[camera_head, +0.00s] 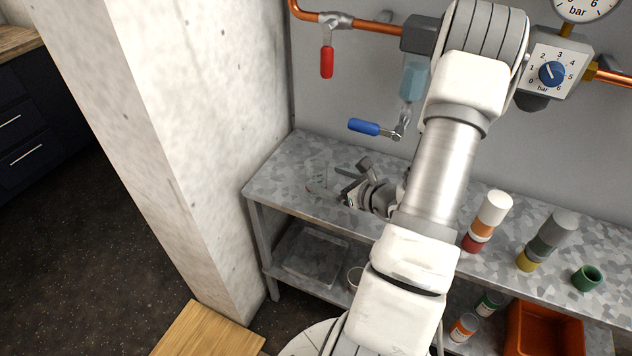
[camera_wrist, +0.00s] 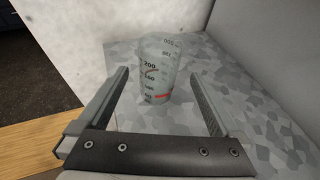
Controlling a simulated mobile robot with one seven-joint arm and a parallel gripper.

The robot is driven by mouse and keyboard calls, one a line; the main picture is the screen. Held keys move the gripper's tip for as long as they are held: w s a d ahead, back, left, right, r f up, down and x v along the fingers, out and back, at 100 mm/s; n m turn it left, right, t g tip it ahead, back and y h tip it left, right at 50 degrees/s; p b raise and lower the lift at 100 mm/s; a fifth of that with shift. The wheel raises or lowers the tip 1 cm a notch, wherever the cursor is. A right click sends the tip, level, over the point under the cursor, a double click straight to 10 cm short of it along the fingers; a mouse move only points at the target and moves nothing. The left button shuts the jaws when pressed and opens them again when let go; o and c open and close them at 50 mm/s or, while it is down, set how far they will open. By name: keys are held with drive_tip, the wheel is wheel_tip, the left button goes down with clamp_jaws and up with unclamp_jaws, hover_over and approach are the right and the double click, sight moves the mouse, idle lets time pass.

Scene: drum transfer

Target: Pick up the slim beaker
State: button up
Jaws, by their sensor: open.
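The slim beaker (camera_wrist: 160,72) is clear, with printed graduation marks and a red line. It stands upright on the grey mottled metal table (camera_wrist: 270,125). In the head view the beaker (camera_head: 318,178) is faint, near the table's left end. My gripper (camera_wrist: 160,88) is open in the wrist view, with one finger on each side of the beaker and a gap visible on both sides. I cannot tell how far the fingertips reach past it. In the head view my gripper (camera_head: 350,185) is just right of the beaker, low over the table.
A concrete pillar (camera_head: 180,110) stands close to the left of the beaker. Stacked containers (camera_head: 487,220), (camera_head: 548,240) and a green cup (camera_head: 587,278) stand farther right on the table. A blue-handled valve (camera_head: 364,127) sticks out from the back wall above the table.

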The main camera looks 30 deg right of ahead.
sight(323, 179)
drive_tip(key=shift+b+x, duration=0.45)
drive_tip(key=shift+x, duration=2.3)
drive_tip(key=shift+s+a+f, duration=0.1)
drive_tip(key=shift+f, duration=0.05)
drive_tip(key=shift+c, duration=0.3)
drive_tip(key=c, duration=1.3)
